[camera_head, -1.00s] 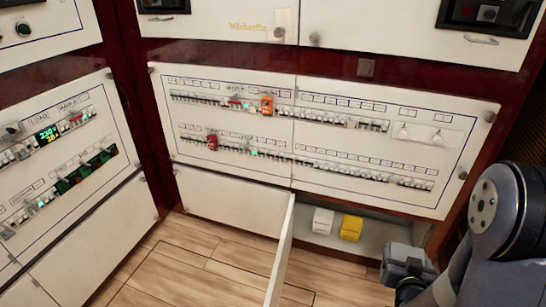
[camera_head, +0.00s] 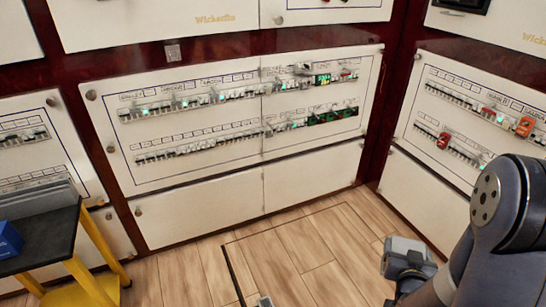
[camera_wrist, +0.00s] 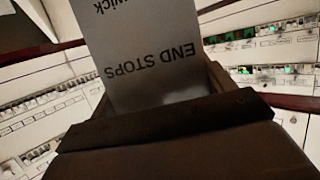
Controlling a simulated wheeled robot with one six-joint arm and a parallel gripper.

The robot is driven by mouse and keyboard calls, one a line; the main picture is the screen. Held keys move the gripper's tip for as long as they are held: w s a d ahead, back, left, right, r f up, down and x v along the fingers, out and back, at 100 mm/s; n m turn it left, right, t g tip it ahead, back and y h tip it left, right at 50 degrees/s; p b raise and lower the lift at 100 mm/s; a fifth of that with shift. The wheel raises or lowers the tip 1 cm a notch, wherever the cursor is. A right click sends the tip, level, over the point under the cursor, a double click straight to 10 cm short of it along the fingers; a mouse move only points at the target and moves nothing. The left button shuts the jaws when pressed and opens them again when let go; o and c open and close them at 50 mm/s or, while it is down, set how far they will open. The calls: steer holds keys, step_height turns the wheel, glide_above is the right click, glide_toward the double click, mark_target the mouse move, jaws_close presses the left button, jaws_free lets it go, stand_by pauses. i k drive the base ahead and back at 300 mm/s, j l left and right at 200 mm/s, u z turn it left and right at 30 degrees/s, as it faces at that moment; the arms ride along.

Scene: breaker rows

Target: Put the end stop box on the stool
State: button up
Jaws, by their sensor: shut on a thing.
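The end stop box (camera_wrist: 140,40) is pale grey with "END STOPS" printed upside down on the face I see. It stands between the jaws of my gripper (camera_wrist: 158,98) in the wrist view, and the gripper is shut on it. The box's far end runs out of the top of that view. In the head view the box cannot be made out for certain. No plain stool shows; a black-topped stand with yellow legs (camera_head: 62,240), perhaps the stool, is at the left edge, cut off by the frame. My gripper is well apart from it.
A blue box (camera_head: 9,240) and grey flat pieces (camera_head: 40,197) are on the black top. Breaker panels (camera_head: 235,115) line the wall, with closed white doors (camera_head: 205,208) below. The wooden floor (camera_head: 300,250) between is clear.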

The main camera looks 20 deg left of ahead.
mark_target(52, 233)
steer(key=j+u, duration=0.35)
steer(key=j, duration=0.2)
steer(key=j+u, duration=0.35)
steer(key=j, duration=0.25)
steer(key=i+j+u, duration=0.3)
steer(key=j, duration=0.55)
